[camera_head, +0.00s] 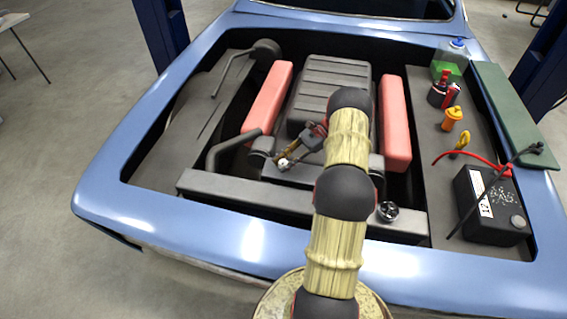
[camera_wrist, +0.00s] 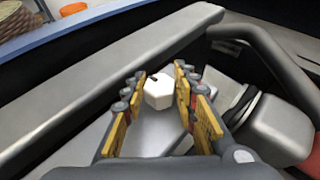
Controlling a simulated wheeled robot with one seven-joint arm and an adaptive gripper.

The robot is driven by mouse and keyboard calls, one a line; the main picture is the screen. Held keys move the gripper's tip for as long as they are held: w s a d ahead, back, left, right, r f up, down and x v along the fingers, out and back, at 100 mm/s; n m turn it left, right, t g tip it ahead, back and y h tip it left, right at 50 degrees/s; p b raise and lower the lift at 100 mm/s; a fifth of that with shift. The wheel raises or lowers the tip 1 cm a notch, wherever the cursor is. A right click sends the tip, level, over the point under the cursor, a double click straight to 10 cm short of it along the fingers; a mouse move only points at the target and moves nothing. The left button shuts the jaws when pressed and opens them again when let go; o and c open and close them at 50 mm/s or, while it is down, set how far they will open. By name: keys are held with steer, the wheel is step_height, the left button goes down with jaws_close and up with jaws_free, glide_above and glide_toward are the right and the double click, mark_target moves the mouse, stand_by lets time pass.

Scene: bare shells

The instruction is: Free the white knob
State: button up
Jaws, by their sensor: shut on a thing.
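The white knob (camera_wrist: 157,92) is a small pale faceted piece with a dark mark on top. It sits between the two yellow-padded fingers of my gripper (camera_wrist: 161,84), which are shut on it. In the head view the knob (camera_head: 283,162) is a small white spot at the tip of my gripper (camera_head: 287,156), low in the engine bay behind the grey front crossbar. What lies under the knob, and how it is attached, is hidden.
The grey crossbar (camera_head: 290,201) runs in front, and a dark bent hose (camera_head: 228,147) stands left of my gripper. Red covers (camera_head: 396,125) flank the dark engine block (camera_head: 327,80). A battery (camera_head: 490,207) and bottles stand at the right. The blue body rim (camera_head: 255,238) surrounds the bay.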

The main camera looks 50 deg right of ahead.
stand_by(0.4)
steer(key=o, duration=1.2)
steer(key=v, duration=1.2)
steer(key=shift+w, duration=0.2)
